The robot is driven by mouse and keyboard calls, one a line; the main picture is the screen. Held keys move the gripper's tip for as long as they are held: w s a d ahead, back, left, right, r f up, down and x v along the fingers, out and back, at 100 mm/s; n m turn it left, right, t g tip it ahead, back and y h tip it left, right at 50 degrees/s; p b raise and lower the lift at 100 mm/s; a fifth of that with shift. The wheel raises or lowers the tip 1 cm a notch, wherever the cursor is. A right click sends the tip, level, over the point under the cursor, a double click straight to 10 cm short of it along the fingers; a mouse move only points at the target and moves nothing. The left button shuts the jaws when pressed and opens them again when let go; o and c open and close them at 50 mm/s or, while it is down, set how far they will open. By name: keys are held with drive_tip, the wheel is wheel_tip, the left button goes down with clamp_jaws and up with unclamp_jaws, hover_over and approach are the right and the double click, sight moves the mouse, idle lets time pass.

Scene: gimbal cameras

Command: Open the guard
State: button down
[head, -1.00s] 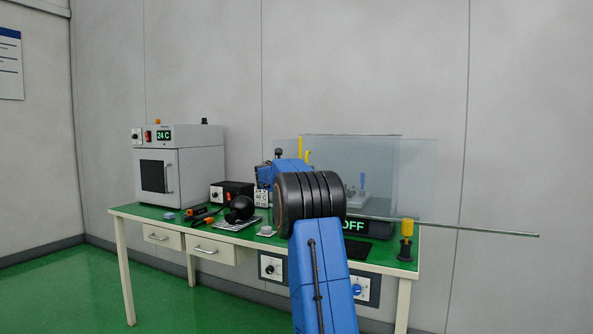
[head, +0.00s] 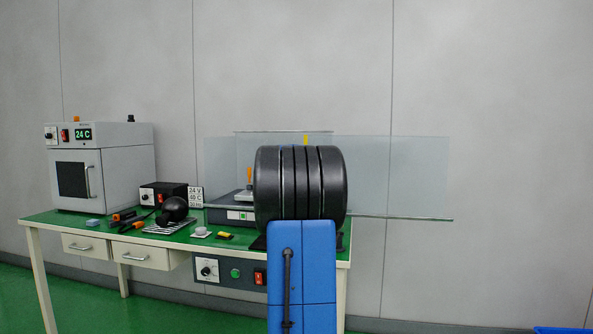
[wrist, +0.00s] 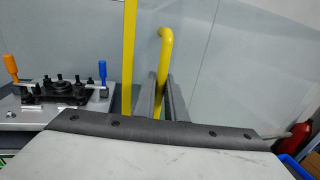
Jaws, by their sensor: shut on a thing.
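The guard is a clear panel (head: 420,175) above the right part of the green workbench, with a pale lower edge that reaches past the bench's right end. A yellow bent handle (wrist: 163,75) stands upright in the wrist view. My gripper (wrist: 162,92) has its two grey fingers closed around this handle, one on each side. In the head view my own arm hides the gripper, and only a bit of yellow shows above the arm. Behind the panel, a fixture (wrist: 70,92) with an orange and a blue handle sits on a grey plate at the left of the wrist view.
The green workbench (head: 60,218) carries a grey oven (head: 100,165) at left, a black power box (head: 163,193) and small tools. Drawers and a switch panel (head: 230,271) are under its front. In the wrist view, a red object (wrist: 298,140) and a blue bin (wrist: 290,166) are at lower right.

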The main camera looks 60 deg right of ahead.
drive_tip(key=shift+s+d, duration=0.35)
drive_tip(key=shift+s, duration=0.5)
drive_tip(key=shift+s+d, duration=0.35)
drive_tip(key=shift+s, duration=0.5)
drive_tip(key=c, duration=2.1)
unclamp_jaws()
drive_tip(key=s+a, duration=0.1)
drive_tip(key=a, duration=0.4)
drive_tip(key=s+a, duration=0.1)
drive_tip(key=a, duration=0.5)
drive_tip(key=s+a, duration=0.1)
drive_tip(key=a, duration=0.5)
drive_tip(key=shift+s, duration=0.2)
